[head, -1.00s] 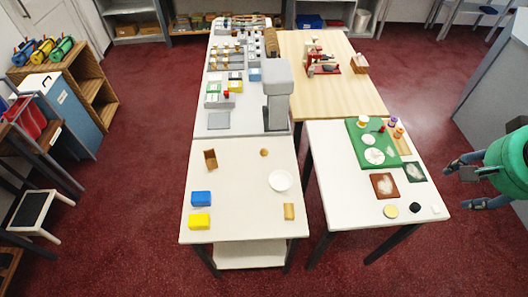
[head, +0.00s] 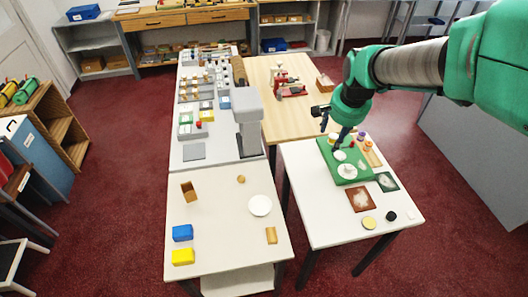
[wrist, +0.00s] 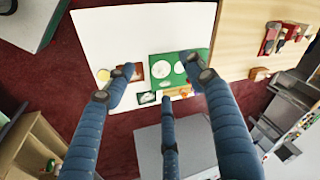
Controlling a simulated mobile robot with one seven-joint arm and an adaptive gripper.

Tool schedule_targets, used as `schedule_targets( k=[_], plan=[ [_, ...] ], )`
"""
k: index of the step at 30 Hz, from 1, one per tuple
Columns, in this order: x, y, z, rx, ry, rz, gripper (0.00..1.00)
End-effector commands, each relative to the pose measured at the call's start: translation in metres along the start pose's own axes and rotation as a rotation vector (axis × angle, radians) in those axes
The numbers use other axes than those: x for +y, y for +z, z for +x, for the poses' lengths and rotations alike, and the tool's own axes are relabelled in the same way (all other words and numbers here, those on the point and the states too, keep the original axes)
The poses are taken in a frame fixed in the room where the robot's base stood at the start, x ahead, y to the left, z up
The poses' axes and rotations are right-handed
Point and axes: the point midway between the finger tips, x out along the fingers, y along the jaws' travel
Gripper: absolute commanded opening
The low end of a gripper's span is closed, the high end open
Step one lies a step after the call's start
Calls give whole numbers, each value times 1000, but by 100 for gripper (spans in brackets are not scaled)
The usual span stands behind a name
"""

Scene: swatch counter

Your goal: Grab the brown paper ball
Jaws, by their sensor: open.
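A small brown ball (head: 241,179), which looks like the brown paper ball, lies on the pale near-left table (head: 215,220). It is behind and left of a white plate. My gripper (head: 333,125) is above the far part of the white right table (head: 310,175), near the green board, well right of the ball and apart from it. In the wrist view my gripper (wrist: 160,80) has its blue fingers spread, with nothing between them. I cannot make out the ball in the wrist view.
Around the ball are a white plate (head: 260,205), an open brown box (head: 189,192), a blue block (head: 182,232), a yellow block (head: 183,256) and a tan block (head: 271,235). A grey column-like machine (head: 247,120) stands behind. The green board (head: 345,163) carries several small items.

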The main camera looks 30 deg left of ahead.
Motion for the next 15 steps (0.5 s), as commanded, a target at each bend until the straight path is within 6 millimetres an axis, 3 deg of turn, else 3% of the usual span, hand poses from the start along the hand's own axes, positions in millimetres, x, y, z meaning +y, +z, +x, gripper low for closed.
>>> schedule_targets(
  k=[8,15],
  plan=[
    [-82,16,68,-42,3,10,55],
    [-147,45,131,-73,9,23,55]
  ],
)
